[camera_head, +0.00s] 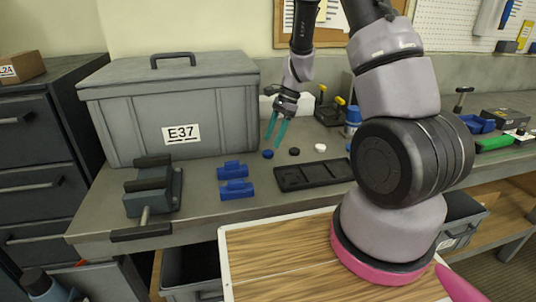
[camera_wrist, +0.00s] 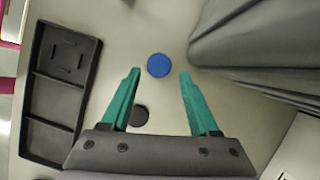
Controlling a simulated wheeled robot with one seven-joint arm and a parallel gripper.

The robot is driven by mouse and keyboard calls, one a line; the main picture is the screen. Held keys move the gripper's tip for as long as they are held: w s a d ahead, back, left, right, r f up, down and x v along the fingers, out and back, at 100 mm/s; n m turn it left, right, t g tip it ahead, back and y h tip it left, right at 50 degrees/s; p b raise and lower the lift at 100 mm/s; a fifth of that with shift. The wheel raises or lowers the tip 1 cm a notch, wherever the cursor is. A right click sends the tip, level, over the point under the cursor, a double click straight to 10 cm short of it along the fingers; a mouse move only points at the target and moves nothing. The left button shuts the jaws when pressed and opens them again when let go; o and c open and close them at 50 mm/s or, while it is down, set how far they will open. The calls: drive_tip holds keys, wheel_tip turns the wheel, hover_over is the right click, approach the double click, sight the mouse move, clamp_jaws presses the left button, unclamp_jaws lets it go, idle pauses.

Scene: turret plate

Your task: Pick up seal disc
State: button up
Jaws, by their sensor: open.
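Three small discs lie on the grey workbench (camera_head: 215,208): a blue disc (camera_head: 267,154), a black disc (camera_head: 294,151) and a white disc (camera_head: 320,147). I cannot tell by looks alone which is the seal disc. My gripper (camera_head: 273,142) is open and empty, pointing down above the bench near the blue disc. In the wrist view the blue disc (camera_wrist: 158,65) shows just beyond and between the green fingertips (camera_wrist: 159,74). The black disc (camera_wrist: 139,116) shows near the left finger, which partly covers it. The white disc is not in the wrist view.
A large grey case (camera_head: 220,115) labelled E37 stands close to the left of my gripper. A black compartment tray (camera_head: 312,176) lies in front of the discs. Two blue blocks (camera_head: 236,189) and a vise (camera_head: 150,192) stand at left. A blue-capped bottle (camera_head: 353,118) stands behind right.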

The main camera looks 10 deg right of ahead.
sight(269, 152)
drive_tip(key=shift+x, duration=1.95)
drive_tip(key=shift+s+d, duration=0.1)
drive_tip(key=shift+d, duration=0.05)
clamp_jaws()
